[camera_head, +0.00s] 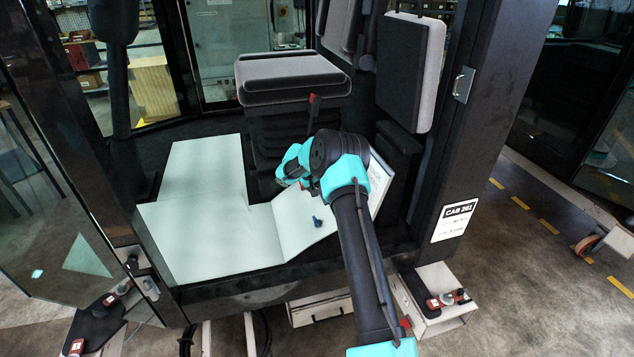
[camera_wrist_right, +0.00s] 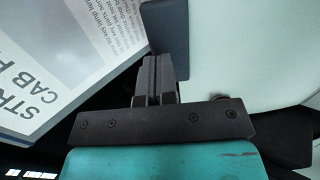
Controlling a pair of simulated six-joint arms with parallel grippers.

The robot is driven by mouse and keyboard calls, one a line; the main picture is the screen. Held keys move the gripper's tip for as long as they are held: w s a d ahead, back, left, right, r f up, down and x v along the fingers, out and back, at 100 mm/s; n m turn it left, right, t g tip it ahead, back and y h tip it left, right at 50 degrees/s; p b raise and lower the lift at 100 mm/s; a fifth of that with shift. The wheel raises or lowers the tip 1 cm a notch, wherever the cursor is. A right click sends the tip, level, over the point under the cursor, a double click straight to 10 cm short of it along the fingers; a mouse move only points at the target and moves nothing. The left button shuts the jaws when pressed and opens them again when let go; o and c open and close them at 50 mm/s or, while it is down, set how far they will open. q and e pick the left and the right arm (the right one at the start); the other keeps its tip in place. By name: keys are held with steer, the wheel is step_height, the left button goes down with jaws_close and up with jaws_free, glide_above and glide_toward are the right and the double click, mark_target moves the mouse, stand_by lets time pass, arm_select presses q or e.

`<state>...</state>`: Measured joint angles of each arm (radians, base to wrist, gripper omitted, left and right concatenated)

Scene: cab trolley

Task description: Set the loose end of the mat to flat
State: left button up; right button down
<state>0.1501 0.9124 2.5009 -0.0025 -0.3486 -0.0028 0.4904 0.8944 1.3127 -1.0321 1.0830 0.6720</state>
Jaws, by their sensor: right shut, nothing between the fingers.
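The pale green mat (camera_head: 205,230) lies on the cab floor. Past a crease, its right-hand end (camera_head: 300,215) is angled up from the flat part, with a small blue item (camera_head: 317,222) showing against it. The mat also shows at the right of the right wrist view (camera_wrist_right: 260,50). My right arm reaches in from the lower right, its wrist over the far side of this raised end. My right gripper (camera_wrist_right: 156,62) is shut and empty; its fingertips are hard to make out in the head view. Whether they touch the mat cannot be told. My left gripper is not in view.
The seat (camera_head: 290,78) stands behind the mat. A printed board (camera_wrist_right: 60,55) is close left of my fingers in the wrist view, and a dark block (camera_wrist_right: 165,30) sits beyond them. The door post (camera_head: 465,110) stands at the right.

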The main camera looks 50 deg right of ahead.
steer(key=shift+s+d+f, duration=0.15)
steer(key=shift+d+f, duration=0.1)
steer(key=shift+f, duration=0.2)
steer(key=shift+d+f, duration=0.1)
